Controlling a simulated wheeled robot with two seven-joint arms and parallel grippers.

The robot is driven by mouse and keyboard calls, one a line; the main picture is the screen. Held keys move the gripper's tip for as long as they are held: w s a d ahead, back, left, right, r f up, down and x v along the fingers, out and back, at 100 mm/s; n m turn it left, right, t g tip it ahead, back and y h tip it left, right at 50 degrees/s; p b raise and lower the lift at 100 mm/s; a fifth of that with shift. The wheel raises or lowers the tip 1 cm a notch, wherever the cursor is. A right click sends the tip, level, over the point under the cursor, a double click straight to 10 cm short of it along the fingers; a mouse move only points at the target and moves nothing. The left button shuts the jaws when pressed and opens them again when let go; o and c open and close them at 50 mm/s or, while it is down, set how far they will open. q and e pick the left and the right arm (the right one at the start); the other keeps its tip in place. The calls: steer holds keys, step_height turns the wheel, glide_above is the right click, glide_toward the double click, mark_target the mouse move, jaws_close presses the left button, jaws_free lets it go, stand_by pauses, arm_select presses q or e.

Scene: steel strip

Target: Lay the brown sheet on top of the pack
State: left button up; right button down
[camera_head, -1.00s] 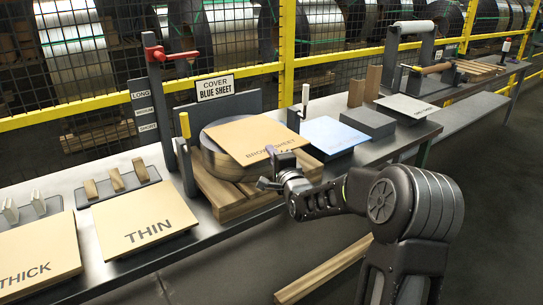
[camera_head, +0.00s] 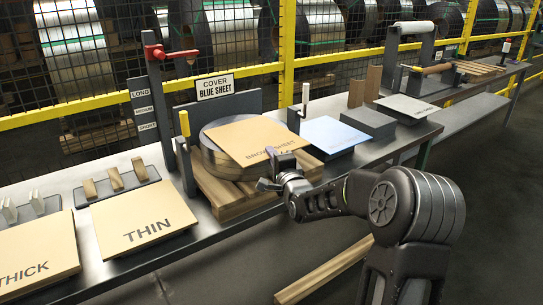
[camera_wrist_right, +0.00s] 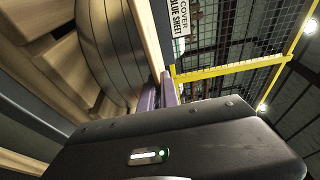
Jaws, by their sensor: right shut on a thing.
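The brown sheet (camera_head: 252,138) lies over the pack (camera_head: 208,157), a round grey steel coil on a wooden pallet (camera_head: 232,196). The sheet covers most of the coil's top, and its front corner overhangs toward me. I cannot tell whether it rests fully on the coil. My right gripper (camera_head: 272,158) is shut on the sheet's near edge. In the right wrist view, the purple fingers (camera_wrist_right: 160,92) pinch the sheet's edge (camera_wrist_right: 148,40) beside the coil's side (camera_wrist_right: 112,50). My left gripper is not in view.
A "COVER BLUE SHEET" sign (camera_head: 214,86) stands behind the pack. A blue sheet (camera_head: 332,133) lies to the right. THIN (camera_head: 140,215) and THICK (camera_head: 32,258) sheets lie to the left. A post with a red handle (camera_head: 155,52) stands behind left. A yellow-framed mesh fence runs behind the bench.

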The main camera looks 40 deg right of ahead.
steer(key=shift+f, duration=0.1)
steer(key=c, duration=1.5)
jaws_free()
steer(key=b+v, duration=0.1)
steer(key=v, duration=0.6)
steer(key=shift+s+a, duration=0.15)
steer(key=shift+s, duration=0.25)
